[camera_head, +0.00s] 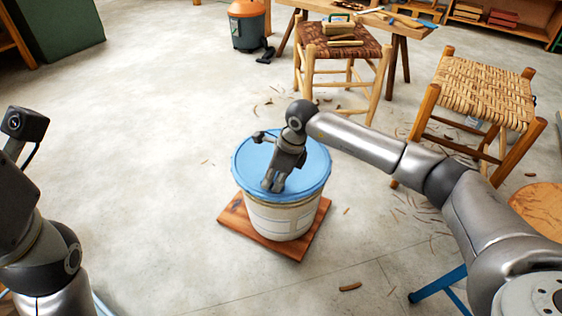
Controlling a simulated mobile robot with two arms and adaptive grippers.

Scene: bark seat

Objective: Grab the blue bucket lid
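The blue bucket lid (312,168) sits on a white bucket (285,220), which stands upright on a brown wooden board (236,218) on the floor. My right gripper (273,184) points down over the middle of the lid. Its fingers look close together, but whether they touch or hold anything on the lid cannot be told. The gripper hides part of the lid's centre. My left arm shows at the left edge, and its gripper's fingers are not visible.
A woven stool (480,92) stands at the right, and a dark-seated stool (342,42) stands behind the bucket. Bark scraps lie around the stools. The floor left of the bucket is clear.

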